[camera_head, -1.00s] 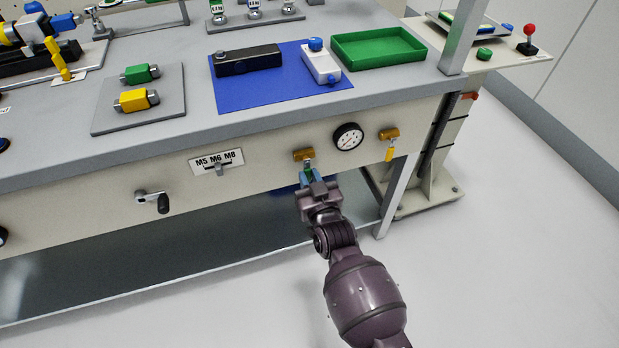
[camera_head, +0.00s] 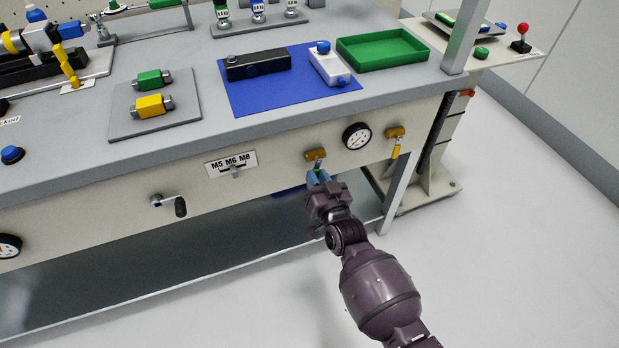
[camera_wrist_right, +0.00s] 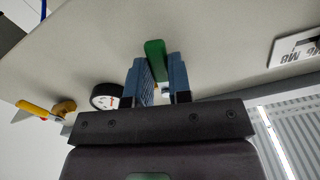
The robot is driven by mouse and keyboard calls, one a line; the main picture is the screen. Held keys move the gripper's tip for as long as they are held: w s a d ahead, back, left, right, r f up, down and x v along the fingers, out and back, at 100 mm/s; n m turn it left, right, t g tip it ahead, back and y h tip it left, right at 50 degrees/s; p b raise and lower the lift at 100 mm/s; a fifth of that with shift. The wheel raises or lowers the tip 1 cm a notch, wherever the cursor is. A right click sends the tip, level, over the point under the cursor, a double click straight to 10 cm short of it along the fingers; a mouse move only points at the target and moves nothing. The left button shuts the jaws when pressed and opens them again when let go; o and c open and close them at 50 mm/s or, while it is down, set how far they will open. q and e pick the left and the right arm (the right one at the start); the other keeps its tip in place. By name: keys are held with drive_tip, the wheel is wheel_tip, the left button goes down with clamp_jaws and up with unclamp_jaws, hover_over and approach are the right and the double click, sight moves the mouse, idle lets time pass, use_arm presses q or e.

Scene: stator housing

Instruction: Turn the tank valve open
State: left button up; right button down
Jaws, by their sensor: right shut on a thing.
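A brass valve (camera_head: 315,154) with a green handle is on the front panel of the bench, left of the round gauge. Its green handle (camera_wrist_right: 155,62) shows between the blue fingers of my right gripper (camera_head: 318,176) in the right wrist view. My right gripper is shut on that handle, just below the brass body, and covers most of it in the head view. A second brass valve (camera_head: 396,132) with a yellow handle hangs right of the gauge, untouched; its handle points down. Which valve is the tank valve is not labelled. My left gripper is not in view.
The round gauge (camera_head: 357,136) sits between the two valves, close to my right gripper. A M5 M6 M8 selector plate (camera_head: 231,163) and a crank (camera_head: 170,204) are further left on the panel. The bench leg (camera_head: 398,196) stands to the right.

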drive_tip(key=m, duration=0.1)
drive_tip(key=a+m, duration=0.1)
drive_tip(key=m, duration=0.1)
drive_tip(key=shift+s+r+p, duration=0.15)
drive_tip(key=shift+r+p, duration=0.15)
drive_tip(key=m, duration=0.2)
drive_tip(key=shift+s+a+r+m, duration=0.1)
drive_tip(key=shift+a+r+m, duration=0.15)
drive_tip(key=shift+a+m, duration=0.15)
drive_tip(key=m, duration=0.2)
drive_tip(key=r+m, duration=0.1)
drive_tip(key=shift+s+a+m+p, duration=0.15)
drive_tip(key=shift+a+m+p, duration=0.15)
drive_tip(key=shift+a+p, duration=0.05)
drive_tip(key=m, duration=0.1)
drive_tip(key=r+m, duration=0.1)
drive_tip(key=m, duration=0.1)
drive_tip(key=shift+s+a, duration=0.1)
drive_tip(key=shift+a, duration=0.1)
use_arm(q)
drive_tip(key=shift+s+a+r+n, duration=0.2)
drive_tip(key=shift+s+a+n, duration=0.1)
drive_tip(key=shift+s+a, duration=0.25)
use_arm(e)
drive_tip(key=shift+r+m, duration=0.2)
drive_tip(key=shift+m, duration=0.5)
drive_tip(key=shift+r+m, duration=0.2)
drive_tip(key=shift+m, duration=0.5)
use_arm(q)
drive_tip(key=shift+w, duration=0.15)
